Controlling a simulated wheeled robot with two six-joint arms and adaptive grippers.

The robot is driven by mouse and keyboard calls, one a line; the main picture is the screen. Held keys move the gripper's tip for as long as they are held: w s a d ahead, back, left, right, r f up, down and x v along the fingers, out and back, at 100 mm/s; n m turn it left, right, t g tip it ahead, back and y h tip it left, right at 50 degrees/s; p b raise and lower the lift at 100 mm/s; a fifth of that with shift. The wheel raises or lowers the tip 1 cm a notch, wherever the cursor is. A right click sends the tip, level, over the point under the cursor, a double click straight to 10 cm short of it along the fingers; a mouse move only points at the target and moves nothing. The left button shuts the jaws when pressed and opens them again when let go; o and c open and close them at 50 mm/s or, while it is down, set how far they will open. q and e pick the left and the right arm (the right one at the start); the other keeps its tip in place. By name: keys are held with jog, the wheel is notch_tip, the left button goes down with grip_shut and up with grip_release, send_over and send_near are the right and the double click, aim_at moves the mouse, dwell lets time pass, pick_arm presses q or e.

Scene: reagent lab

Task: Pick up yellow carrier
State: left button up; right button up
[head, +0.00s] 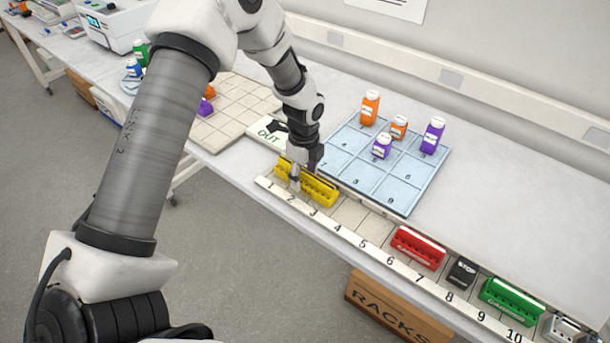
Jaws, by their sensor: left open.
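The yellow carrier (317,190) sits in the numbered rack strip, behind about labels 2 and 3. My left arm reaches in from the left, and my left gripper (297,180) is at the carrier's left half, pointing down. Its fingers are open, with one in front of the carrier and the other partly hidden behind it. Part of the carrier is covered by the gripper. My right gripper is not in view.
A red carrier (418,247), a black block (462,272) and a green carrier (512,300) stand farther right along the numbered strip (376,249). A blue grid tray (400,190) with orange and purple bottles lies behind. A box marked RACKS (390,308) is below the table edge.

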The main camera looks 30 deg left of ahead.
pick_arm(q)
jog(key=f, duration=0.2)
jog(key=shift+w+f, duration=0.3)
jog(key=shift+s, duration=0.1)
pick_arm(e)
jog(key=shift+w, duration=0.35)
pick_arm(q)
jog(key=shift+s+r, duration=0.1)
jog(key=shift+r, duration=0.05)
jog(key=c, duration=0.9)
